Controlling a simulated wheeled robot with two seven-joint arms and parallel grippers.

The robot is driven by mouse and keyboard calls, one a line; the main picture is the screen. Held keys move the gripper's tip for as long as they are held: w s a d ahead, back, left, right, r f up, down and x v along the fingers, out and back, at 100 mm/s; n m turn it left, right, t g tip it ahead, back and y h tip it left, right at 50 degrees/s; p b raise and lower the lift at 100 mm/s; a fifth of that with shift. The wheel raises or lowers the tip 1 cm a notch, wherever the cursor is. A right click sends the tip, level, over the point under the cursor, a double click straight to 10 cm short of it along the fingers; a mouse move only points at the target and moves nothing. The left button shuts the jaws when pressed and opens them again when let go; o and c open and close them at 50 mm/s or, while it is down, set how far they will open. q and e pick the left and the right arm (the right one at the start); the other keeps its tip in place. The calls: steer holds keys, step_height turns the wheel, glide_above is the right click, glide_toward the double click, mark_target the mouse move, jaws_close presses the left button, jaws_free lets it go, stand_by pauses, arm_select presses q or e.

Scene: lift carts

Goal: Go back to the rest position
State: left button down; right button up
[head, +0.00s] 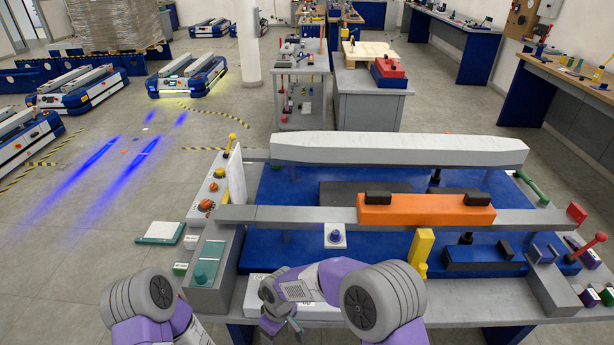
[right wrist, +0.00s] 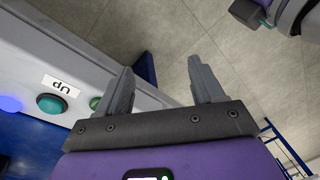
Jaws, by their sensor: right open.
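My right gripper (right wrist: 160,85) is open in the right wrist view, its two grey fingers spread apart with nothing between them. It is beside the edge of a light grey panel with a green button (right wrist: 51,103) and a label. In the head view my right arm bends at the bottom centre, over the near edge of the lift cart (head: 330,242). My left arm shows only as a purple and grey joint at the bottom left of the head view. My left gripper cannot be made out.
The lift cart carries an orange block (head: 425,210), a yellow handle (head: 422,250) and several buttons and levers. A red-knobbed lever (head: 588,246) stands at its right. Workbenches (head: 565,90) line the right wall. Floor to the left is open, with wheeled carriers (head: 187,76) beyond.

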steer(key=s+d+f+m+y, duration=0.1)
steer(key=s+d+f+m, duration=0.5)
steer(key=s+d, duration=0.1)
steer(key=s+d+f+m+t+y, duration=0.1)
steer(key=s+d+f+m+y, duration=0.1)
steer(key=s+d+f+m, duration=0.5)
steer(key=s+d, duration=0.1)
steer(key=d, duration=0.2)
steer(key=shift+d, duration=0.3)
steer(key=shift+f, duration=0.1)
